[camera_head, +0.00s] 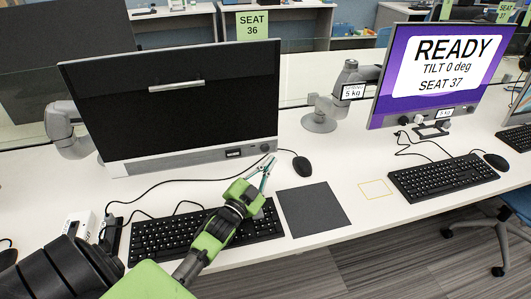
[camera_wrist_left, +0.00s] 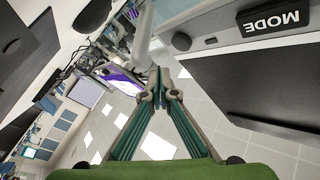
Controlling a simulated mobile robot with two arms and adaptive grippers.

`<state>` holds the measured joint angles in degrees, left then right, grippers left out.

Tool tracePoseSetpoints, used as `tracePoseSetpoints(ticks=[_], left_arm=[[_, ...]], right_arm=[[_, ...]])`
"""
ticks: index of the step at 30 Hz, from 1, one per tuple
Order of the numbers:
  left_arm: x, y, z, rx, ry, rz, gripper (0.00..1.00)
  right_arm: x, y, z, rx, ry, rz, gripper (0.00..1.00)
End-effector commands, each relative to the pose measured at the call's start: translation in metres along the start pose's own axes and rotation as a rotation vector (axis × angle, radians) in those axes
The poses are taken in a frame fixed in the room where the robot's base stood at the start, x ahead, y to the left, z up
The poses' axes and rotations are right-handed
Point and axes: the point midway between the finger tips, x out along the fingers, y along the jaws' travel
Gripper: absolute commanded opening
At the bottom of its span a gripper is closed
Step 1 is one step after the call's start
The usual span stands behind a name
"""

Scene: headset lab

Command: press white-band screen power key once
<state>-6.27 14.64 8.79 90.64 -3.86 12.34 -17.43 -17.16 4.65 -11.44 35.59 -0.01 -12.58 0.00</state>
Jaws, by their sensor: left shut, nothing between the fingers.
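The dark screen (camera_head: 170,92) at seat 36 has a pale band (camera_head: 190,160) along its bottom edge. On the band are a dark MODE key (camera_head: 233,153) and a round dark knob (camera_head: 265,147) near the right end. The left wrist view shows the MODE key (camera_wrist_left: 273,19), the round knob (camera_wrist_left: 181,41) and a small button (camera_wrist_left: 210,40) between them. My left gripper (camera_head: 269,161) is shut and empty, just in front of and below the band's right end. Contact with the band cannot be told. My right gripper is out of view.
A black keyboard (camera_head: 160,236) lies under my left arm, with a mouse (camera_head: 302,166) and a dark mat (camera_head: 312,208) to its right. Cables run across the desk. A second screen (camera_head: 440,65) reading READY, SEAT 37 stands at right with its own keyboard (camera_head: 443,177).

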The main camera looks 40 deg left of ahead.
Motion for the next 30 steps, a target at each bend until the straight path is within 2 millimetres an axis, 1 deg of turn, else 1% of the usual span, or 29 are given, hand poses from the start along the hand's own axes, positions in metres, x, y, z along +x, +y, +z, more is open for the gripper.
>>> tracePoseSetpoints(ticks=[1,9,30], left_arm=[[0.005,-0.002,0.005,0.003,0.001,0.0,0.0],[0.02,-0.014,0.014,0.001,0.002,0.0,0.0],[0.021,-0.015,0.015,0.0,0.0,0.0,0.0]], right_arm=[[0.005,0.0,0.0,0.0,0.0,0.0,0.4],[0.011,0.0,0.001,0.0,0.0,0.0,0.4],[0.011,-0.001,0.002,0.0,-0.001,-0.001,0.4]])
